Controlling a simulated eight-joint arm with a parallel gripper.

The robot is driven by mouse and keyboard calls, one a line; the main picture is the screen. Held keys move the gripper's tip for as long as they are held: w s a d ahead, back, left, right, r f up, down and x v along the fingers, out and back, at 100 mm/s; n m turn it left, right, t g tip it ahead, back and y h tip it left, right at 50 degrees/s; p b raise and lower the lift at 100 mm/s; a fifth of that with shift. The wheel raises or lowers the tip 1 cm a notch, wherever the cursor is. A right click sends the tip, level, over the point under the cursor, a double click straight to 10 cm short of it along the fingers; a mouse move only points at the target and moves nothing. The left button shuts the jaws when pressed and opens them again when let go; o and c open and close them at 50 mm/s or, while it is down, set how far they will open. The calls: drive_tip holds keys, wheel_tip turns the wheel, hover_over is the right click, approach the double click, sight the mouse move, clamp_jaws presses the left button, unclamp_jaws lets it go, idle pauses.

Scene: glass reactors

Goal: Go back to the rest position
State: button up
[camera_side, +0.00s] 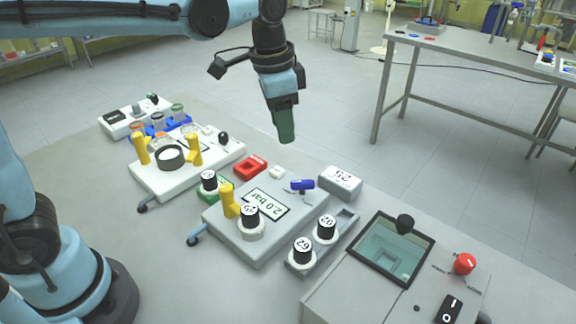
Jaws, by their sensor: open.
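My gripper (284,128) hangs from the wrist in the upper middle of the side view, fingers pointing down. Only one dark green finger shows clearly; the gap between the fingers is hidden at this angle. I see no object held in it.
Below stand a white device with yellow handles (211,168), black-topped weights (327,227), a red tray (250,167), a grey block (340,182) and a box with a glass window (372,279). A metal bench (470,55) stands behind right. Air around the gripper is clear.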

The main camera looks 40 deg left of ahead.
drive_tip(key=s+a+f+n+t, duration=0.4)
drive_tip(key=s+a+n, duration=0.3)
drive_tip(key=s, duration=0.4)
drive_tip(key=shift+f+t, duration=0.35)
drive_tip(key=shift+t, duration=0.45)
